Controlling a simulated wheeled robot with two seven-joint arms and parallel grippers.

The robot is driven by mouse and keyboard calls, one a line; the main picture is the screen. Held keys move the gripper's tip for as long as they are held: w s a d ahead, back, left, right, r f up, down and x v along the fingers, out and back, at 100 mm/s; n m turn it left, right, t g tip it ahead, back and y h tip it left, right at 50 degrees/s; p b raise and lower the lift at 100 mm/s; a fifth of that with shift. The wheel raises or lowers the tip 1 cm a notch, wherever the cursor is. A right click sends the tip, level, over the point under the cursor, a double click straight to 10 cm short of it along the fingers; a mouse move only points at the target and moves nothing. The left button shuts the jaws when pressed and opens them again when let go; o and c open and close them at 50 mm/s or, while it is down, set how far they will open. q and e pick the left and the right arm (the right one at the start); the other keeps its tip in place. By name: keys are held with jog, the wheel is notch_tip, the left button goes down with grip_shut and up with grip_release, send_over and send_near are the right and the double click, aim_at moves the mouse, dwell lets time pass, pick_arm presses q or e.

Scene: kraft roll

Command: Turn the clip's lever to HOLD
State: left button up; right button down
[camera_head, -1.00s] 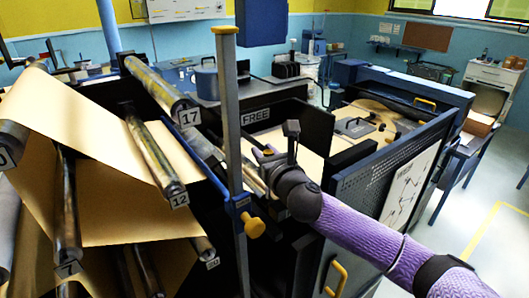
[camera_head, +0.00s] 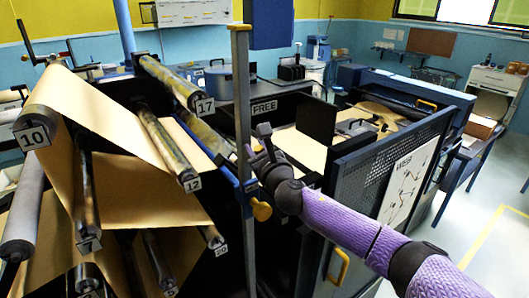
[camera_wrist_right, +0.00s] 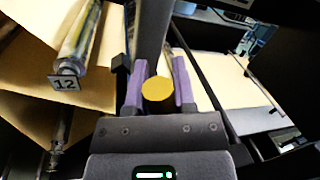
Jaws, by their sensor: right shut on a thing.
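My right gripper (camera_head: 258,148) is at the machine, just right of the grey upright post (camera_head: 242,110). In the right wrist view, its two purple fingers (camera_wrist_right: 158,88) stand on either side of a round yellow knob (camera_wrist_right: 157,89) and are shut on it. I take this knob to be the end of the clip's lever; the rest of the lever and the clip are hidden behind it and the gripper. A FREE label (camera_head: 264,106) is on the dark panel behind the gripper. I see no HOLD label. My left gripper is not in view.
Brown kraft paper (camera_head: 110,110) runs over numbered rollers at the left, among them roller 12 (camera_head: 170,150) and roller 17 (camera_head: 175,80). Another yellow knob (camera_head: 261,210) sits low on the post. A dark mesh guard (camera_head: 375,170) stands to the right. Open floor lies at the far right.

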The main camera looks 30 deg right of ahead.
jog(key=a+f+n+t+y+b, duration=0.1)
jog(key=a+f+n+y+b, duration=0.1)
jog(key=a+f+n, duration=0.5)
jog(key=shift+s+a+f+n, duration=0.25)
jog(key=shift+s+a+n, duration=0.1)
jog(key=shift+n, duration=1.85)
jog(key=shift+f, duration=0.1)
jog(key=shift+c, duration=2.2)
grip_release()
jog(key=s+f, duration=0.1)
jog(key=s, duration=0.8)
jog(key=shift+s+f, duration=0.35)
jog(key=shift+s, duration=0.05)
jog(key=shift+d, duration=0.1)
